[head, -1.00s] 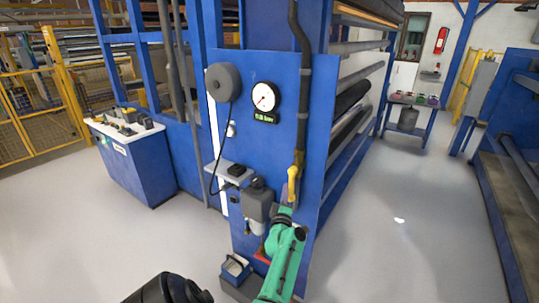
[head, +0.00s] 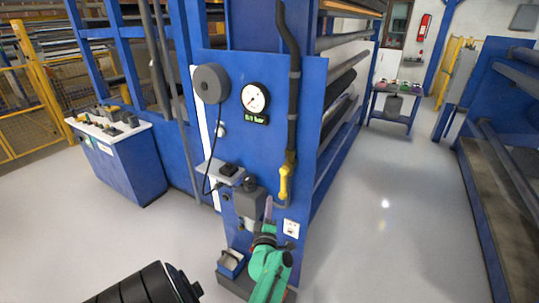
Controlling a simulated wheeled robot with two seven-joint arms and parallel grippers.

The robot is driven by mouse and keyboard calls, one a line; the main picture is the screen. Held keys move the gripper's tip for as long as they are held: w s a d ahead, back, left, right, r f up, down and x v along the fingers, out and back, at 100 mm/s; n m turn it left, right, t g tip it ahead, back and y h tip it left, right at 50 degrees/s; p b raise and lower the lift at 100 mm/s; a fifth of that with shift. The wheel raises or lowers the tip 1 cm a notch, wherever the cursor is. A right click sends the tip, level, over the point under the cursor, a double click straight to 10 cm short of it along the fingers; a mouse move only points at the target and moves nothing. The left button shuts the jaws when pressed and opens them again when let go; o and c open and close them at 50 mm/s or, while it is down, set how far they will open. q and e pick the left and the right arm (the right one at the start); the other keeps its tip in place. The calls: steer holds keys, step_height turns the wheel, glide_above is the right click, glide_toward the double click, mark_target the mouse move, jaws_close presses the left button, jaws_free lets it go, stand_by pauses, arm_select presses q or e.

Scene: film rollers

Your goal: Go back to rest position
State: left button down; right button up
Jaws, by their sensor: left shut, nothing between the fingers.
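My left gripper (head: 268,210) is at the lower middle of the head view, at the end of my green arm, pointing up along the front of the blue machine panel (head: 262,150). Its slim fingers look closed together with nothing between them. It is beside the grey filter unit (head: 248,200) and below and left of the yellow valve handle (head: 286,180), apart from the handle. The handle hangs down at the end of a dark vertical pipe. My right gripper is not in view.
A round gauge (head: 255,98) and a grey reel (head: 211,83) are on the panel. A small blue bin (head: 231,263) is at the panel's foot. A blue cabinet (head: 120,160) stands at left. Open floor (head: 385,235) lies right of the panel.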

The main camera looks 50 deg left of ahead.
arm_select(q)
steer(key=shift+a+f, duration=0.2)
steer(key=shift+a, duration=0.1)
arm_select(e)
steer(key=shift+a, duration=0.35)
arm_select(q)
steer(key=shift+d+r, duration=0.1)
steer(key=s+d+f+m+g+h+b, duration=0.15)
steer(key=d+f+m+h, duration=0.55)
steer(key=f, duration=0.7)
steer(key=s+d+f+m+g+h+b, duration=0.15)
steer(key=d+f+m+h, duration=0.45)
steer(key=d+f, duration=0.6)
steer(key=s+d+f+m+g+h+b, duration=0.1)
steer(key=s+d+f+m+g+b, duration=0.15)
steer(key=s+f+m, duration=0.65)
steer(key=s+f+m+g, duration=0.2)
steer(key=s+f+g, duration=0.2)
steer(key=s, duration=0.7)
steer(key=s+f+m+g, duration=0.2)
steer(key=s+f+g, duration=0.1)
steer(key=s+f, duration=0.6)
steer(key=s, duration=0.3)
steer(key=shift+d+g+b, duration=0.15)
steer(key=shift+g+b, duration=0.2)
steer(key=shift+b, duration=0.05)
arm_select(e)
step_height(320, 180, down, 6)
